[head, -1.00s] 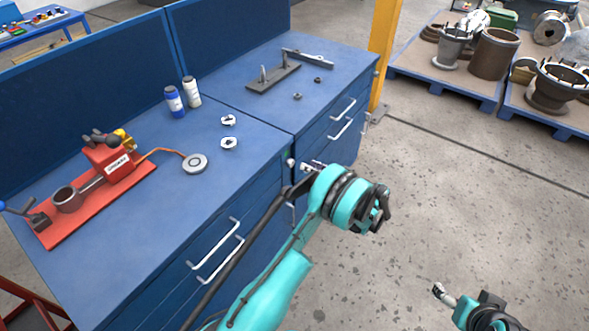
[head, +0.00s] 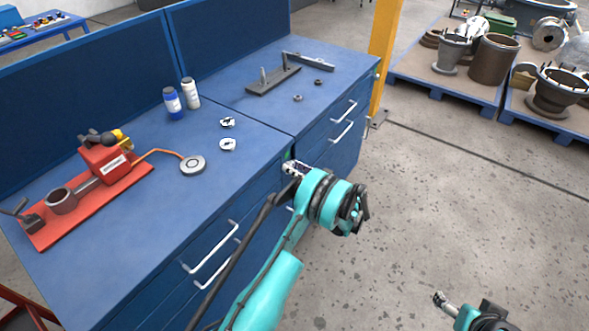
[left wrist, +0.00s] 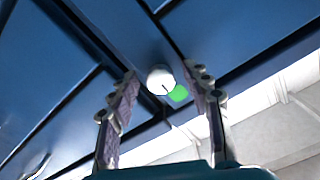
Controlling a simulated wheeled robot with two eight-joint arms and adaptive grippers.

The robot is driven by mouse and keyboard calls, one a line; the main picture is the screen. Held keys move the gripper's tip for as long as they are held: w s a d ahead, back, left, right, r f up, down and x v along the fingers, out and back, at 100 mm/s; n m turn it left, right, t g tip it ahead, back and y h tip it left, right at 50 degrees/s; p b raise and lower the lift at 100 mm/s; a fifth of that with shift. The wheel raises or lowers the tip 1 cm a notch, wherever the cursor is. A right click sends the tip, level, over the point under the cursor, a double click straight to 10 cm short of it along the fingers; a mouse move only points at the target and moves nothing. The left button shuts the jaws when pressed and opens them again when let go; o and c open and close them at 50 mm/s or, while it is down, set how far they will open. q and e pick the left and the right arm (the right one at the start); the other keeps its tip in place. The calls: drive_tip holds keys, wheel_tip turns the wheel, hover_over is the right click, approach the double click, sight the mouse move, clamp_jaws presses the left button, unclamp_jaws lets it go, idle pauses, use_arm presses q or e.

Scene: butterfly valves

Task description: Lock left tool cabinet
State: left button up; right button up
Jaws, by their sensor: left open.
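The left tool cabinet (head: 215,235) is blue, with white bar handles on its front. In the left wrist view, a round white lock knob (left wrist: 160,80) with a dark line sits on the blue front. A green patch (left wrist: 178,93) shows beside it. My left gripper (head: 292,168) is at the cabinet's upper right front corner and hides the knob in the head view. In the left wrist view its two fingers (left wrist: 163,97) are open, one to each side of the knob, with gaps. My right gripper (head: 441,299) is low at the right, away from the cabinet; its jaws are too small to judge.
A red tool fixture (head: 95,190), two bottles (head: 182,97) and small metal parts (head: 228,144) lie on the left cabinet top. A second blue cabinet (head: 335,140) adjoins at the right.

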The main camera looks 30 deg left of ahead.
use_arm(q)
clamp_jaws()
drive_tip(key=shift+r+m, duration=0.1)
drive_tip(key=shift+m, duration=8.9)
